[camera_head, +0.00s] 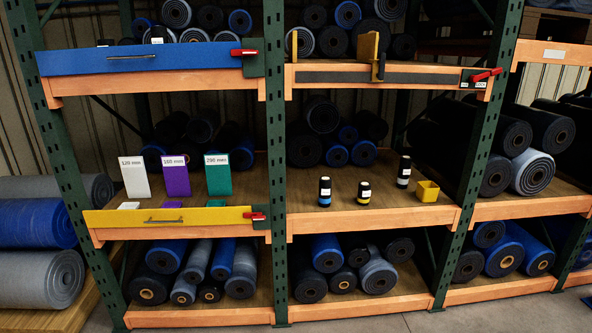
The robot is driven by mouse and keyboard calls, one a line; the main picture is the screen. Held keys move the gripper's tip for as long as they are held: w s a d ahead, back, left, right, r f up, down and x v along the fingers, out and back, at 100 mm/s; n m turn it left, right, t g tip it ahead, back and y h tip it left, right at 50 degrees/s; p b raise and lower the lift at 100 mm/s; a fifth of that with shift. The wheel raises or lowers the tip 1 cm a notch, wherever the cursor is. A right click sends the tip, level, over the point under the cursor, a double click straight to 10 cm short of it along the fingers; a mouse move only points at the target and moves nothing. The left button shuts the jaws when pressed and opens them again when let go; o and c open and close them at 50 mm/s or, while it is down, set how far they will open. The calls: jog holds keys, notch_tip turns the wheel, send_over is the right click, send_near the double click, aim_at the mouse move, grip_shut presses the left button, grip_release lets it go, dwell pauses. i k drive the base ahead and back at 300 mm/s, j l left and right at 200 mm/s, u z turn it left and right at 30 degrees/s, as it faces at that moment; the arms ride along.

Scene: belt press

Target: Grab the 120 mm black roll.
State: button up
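A white card (134,177) reading "120 mm" stands on the middle shelf of the left bay. A purple card (176,176) and a green card (217,175) with other sizes stand beside it. Dark rolls lie behind the cards, partly hidden, among them a black roll (199,130). More black rolls lie in the middle bay, such as one on the upper stack (322,117), and in the right bay (515,137). No size mark is readable on any roll, so I cannot tell which is 120 mm. My gripper is not in view.
Three small black labelled containers stand on the middle shelf, one blue-banded (325,192), one yellow-banded (364,194), one white-banded (404,172), near a yellow open box (427,191). A yellow front panel (168,217) and a blue one (150,58) edge left shelves. Green posts (275,170) divide the bays.

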aim_at(364, 189)
jog(key=i+z, duration=0.1)
jog(key=i, duration=0.5)
jog(key=i+j+z, duration=0.1)
jog(key=i, duration=0.45)
jog(key=i+j+z, duration=0.1)
jog(key=i, duration=0.5)
jog(key=i+l+u, duration=0.15)
jog(key=i+l, duration=0.45)
jog(key=i+l+u, duration=0.15)
jog(key=l, duration=0.25)
jog(key=i+l+u, duration=0.1)
jog(key=l, duration=0.3)
